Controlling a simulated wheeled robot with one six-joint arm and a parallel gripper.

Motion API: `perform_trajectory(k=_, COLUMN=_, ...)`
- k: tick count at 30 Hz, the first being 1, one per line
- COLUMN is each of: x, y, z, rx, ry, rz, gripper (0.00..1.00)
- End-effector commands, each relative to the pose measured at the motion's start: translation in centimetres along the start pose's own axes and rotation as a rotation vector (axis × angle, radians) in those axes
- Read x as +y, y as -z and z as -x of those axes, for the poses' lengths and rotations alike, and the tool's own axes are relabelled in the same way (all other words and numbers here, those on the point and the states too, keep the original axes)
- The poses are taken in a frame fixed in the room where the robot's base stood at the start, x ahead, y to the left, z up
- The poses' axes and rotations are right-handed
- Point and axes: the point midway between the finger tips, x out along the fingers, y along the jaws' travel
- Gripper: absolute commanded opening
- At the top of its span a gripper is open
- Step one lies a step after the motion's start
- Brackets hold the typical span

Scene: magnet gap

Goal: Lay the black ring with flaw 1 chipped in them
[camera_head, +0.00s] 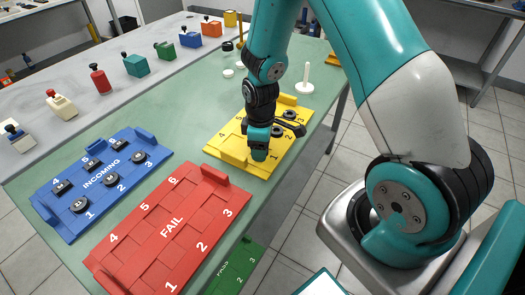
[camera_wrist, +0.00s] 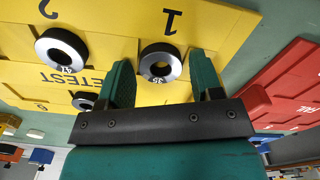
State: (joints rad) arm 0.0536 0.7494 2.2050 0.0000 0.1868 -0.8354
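My gripper (camera_head: 258,153) is low over the yellow retest tray (camera_head: 220,147), by its slot 1. In the wrist view my gripper (camera_wrist: 162,80) is open, and a black ring with a pale rim (camera_wrist: 161,63) shows between its fingers, by the 1. Whether the fingers touch it I cannot tell. A second black ring (camera_wrist: 62,53) lies by the 2, and a third dark ring (camera_wrist: 85,100) is partly hidden. The red fail tray (camera_head: 160,232) looks empty.
The blue incoming tray (camera_head: 50,218) holds several black pieces. A green tray (camera_head: 236,268) is partly cut off. A white peg on a base (camera_head: 304,80) stands behind the yellow tray. Coloured blocks with knobs, such as a red one (camera_head: 100,80), line the back bench.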

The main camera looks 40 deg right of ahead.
Motion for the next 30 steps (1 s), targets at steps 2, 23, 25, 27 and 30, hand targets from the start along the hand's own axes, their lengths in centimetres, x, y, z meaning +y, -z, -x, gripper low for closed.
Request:
perform_trajectory(k=2, x=0.0, y=0.0, z=0.0, rx=0.0, ry=0.0, rz=0.0, gripper=0.43)
perform_trajectory(k=23, x=0.0, y=0.0, z=3.7, rx=0.0, ry=0.0, rz=0.0, gripper=0.23)
perform_trajectory(k=25, x=0.0, y=0.0, z=4.2, rx=0.0, ry=0.0, rz=0.0, gripper=0.23)
perform_trajectory(k=27, x=0.0, y=0.0, z=4.8, rx=0.0, ry=0.0, rz=0.0, gripper=0.23)
perform_trajectory(k=30, x=0.0, y=0.0, z=5.2, rx=0.0, ry=0.001, rz=0.0, gripper=0.23)
